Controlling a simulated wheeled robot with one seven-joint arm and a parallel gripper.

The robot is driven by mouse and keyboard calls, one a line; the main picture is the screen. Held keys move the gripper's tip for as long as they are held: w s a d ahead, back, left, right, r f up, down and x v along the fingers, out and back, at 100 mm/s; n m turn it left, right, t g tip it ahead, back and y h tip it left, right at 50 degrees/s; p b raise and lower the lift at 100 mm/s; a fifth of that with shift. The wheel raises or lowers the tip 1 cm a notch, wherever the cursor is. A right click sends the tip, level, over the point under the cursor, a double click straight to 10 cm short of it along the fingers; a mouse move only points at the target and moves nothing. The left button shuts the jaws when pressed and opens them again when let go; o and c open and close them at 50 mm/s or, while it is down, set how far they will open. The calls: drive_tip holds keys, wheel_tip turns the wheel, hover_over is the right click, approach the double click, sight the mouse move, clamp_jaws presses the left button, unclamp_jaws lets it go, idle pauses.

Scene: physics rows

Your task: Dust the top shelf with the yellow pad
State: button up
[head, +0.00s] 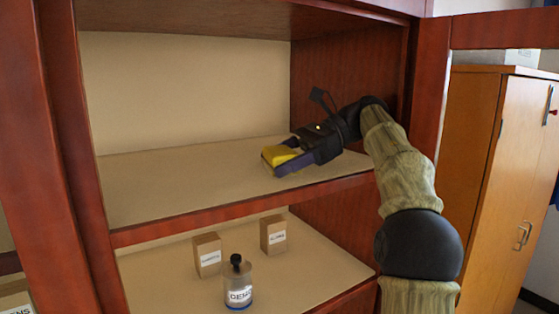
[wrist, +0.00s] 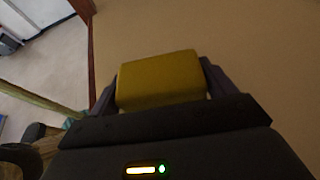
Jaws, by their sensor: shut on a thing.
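The yellow pad (head: 279,156) is between the fingers of my gripper (head: 285,160), at the right part of the top shelf (head: 170,180). In the wrist view the pad (wrist: 160,80) sits between the two dark fingers of my gripper (wrist: 158,88), which are shut on it. The tan shelf board (wrist: 240,50) fills most of that view beyond the pad. The pad is at or just above the shelf; I cannot tell whether it touches. Its underside is hidden.
The top shelf is otherwise bare, with free room to the left. A red-brown side wall (head: 345,85) stands at the right. The shelf below holds two small boxes (head: 207,254) (head: 273,233) and a labelled bottle (head: 238,283). A wooden cabinet (head: 500,170) stands farther right.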

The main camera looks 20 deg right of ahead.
drive_tip(key=shift+w+f+b, duration=0.1)
drive_tip(key=shift+f+b, duration=0.25)
drive_tip(key=shift+f, duration=0.25)
drive_tip(key=shift+a, duration=0.1)
drive_tip(key=shift+s+a+r+b, duration=0.2)
drive_tip(key=shift+s+a+b, duration=0.4)
drive_tip(key=shift+a+b, duration=0.25)
drive_tip(key=shift+s+a+r, duration=0.1)
drive_tip(key=shift+a+r, duration=0.05)
drive_tip(key=shift+a, duration=0.25)
drive_tip(key=shift+s+a+b, duration=0.15)
drive_tip(key=shift+a+b, duration=0.3)
drive_tip(key=shift+a, duration=0.4)
drive_tip(key=shift+s+a+b, duration=0.15)
drive_tip(key=shift+a+b, duration=0.25)
drive_tip(key=shift+a, duration=0.4)
drive_tip(key=shift+s+a+r, duration=0.1)
drive_tip(key=shift+a+r, duration=0.1)
drive_tip(key=shift+a, duration=0.25)
drive_tip(key=shift+a, duration=0.1)
